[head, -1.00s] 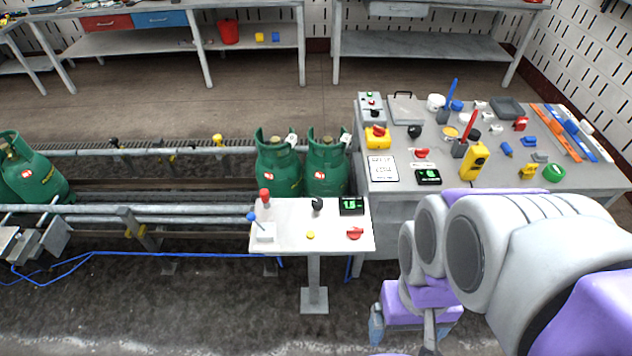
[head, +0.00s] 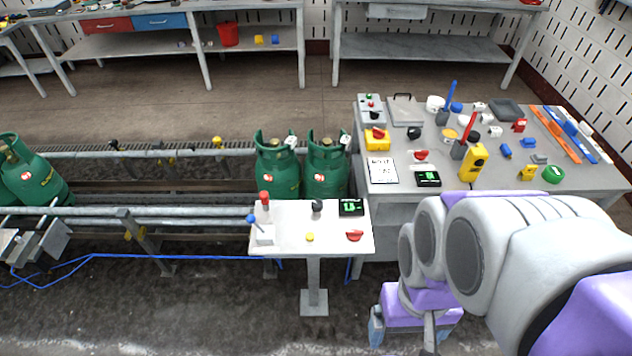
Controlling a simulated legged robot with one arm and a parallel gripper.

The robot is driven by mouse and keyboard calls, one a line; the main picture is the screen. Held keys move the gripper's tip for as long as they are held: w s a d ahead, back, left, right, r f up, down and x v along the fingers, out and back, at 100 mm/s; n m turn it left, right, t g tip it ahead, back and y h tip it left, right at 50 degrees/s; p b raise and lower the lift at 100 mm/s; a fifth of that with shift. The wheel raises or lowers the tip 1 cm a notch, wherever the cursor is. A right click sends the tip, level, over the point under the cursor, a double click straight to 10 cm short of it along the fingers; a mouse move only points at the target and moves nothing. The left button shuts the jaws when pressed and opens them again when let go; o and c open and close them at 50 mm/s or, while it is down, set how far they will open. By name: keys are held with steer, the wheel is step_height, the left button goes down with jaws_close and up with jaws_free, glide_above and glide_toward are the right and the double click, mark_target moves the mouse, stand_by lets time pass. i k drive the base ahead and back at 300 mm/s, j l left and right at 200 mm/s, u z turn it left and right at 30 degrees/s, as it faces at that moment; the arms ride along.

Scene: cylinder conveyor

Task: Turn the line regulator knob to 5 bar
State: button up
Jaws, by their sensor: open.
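A small white pedestal table (head: 284,238) stands by the conveyor. It carries a black knob (head: 317,206) beside a green-lit display (head: 351,207), whose digits look like about 1.5. A red knob (head: 354,236) sits below the display. I see no label that says which is the line regulator. The bench on the right has another black knob (head: 414,132), a red knob (head: 421,155) and a second display (head: 428,179). My gripper (head: 412,332) hangs low, in front and to the right of the pedestal, open and apart from every knob. My arm hides part of it.
The pedestal also has a red-topped post (head: 264,200), a blue-tipped lever (head: 252,219) and a yellow button (head: 310,237).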

mark_target(317, 204)
steer(key=i+l, duration=0.25)
steer(key=i+l+u, duration=0.1)
steer(key=i+l, duration=0.15)
steer(key=l, duration=0.25)
steer(key=i+l, duration=0.2)
steer(key=l, duration=0.15)
steer(key=u, duration=0.05)
